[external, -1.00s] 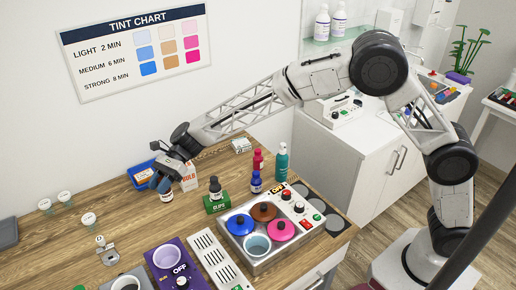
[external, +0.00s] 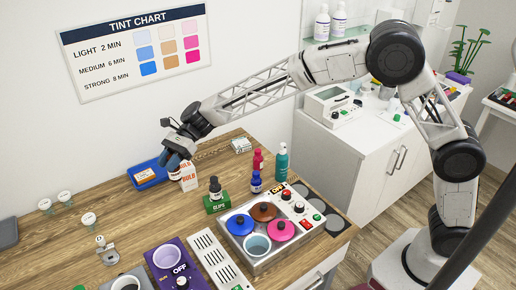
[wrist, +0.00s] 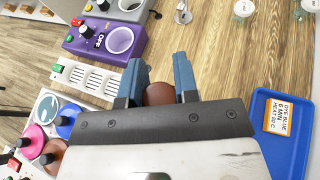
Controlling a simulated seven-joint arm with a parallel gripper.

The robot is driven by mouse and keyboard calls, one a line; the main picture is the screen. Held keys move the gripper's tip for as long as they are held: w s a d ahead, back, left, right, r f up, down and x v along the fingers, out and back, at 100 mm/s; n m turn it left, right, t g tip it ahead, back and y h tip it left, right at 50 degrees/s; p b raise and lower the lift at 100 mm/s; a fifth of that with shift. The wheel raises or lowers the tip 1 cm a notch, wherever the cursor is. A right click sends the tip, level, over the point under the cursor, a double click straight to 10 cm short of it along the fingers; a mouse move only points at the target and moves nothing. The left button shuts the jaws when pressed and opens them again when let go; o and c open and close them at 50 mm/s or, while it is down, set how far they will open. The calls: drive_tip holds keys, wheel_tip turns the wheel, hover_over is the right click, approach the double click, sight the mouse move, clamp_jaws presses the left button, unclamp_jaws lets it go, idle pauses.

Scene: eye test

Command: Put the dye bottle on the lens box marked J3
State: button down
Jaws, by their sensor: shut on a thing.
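My gripper (external: 172,160) is shut on a small bottle (external: 175,174) with a white body, held above the wooden table at the back left. In the wrist view its brown round top (wrist: 158,94) shows between my two blue fingers; the rest is hidden. No J3 mark is legible in any view, so I cannot tell which box is the lens box.
A white bulb box (external: 189,180) stands close beside the held bottle. A blue tray (wrist: 262,150) with a dye card lies near. A green clips box (external: 216,205) bears a dark bottle (external: 214,187). Red (external: 258,161), blue (external: 256,182) and teal (external: 282,162) bottles stand behind the pot warmer (external: 262,268).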

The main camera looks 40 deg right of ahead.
drive_tip(key=w+d+m+t+y, duration=0.1)
drive_tip(key=w+d+m+t, duration=0.1)
drive_tip(key=d, duration=1.9)
drive_tip(key=w+d+m+t, duration=0.1)
drive_tip(key=d+m+t, duration=0.1)
drive_tip(key=d, duration=1.9)
wheel_tip(320, 180, down, 7)
drive_tip(key=shift+d+r, duration=0.2)
drive_tip(key=shift+w, duration=0.2)
drive_tip(key=w+a, duration=0.2)
drive_tip(key=w, duration=0.5)
drive_tip(key=w+a+f, duration=0.1)
drive_tip(key=w+a, duration=0.2)
drive_tip(key=w, duration=0.4)
drive_tip(key=shift+w+a+f, duration=0.2)
drive_tip(key=shift+w+a, duration=0.15)
drive_tip(key=shift+f, duration=0.15)
drive_tip(key=shift+f, duration=1.6)
drive_tip(key=shift+f, duration=0.15)
drive_tip(key=c, duration=0.9)
unclamp_jaws()
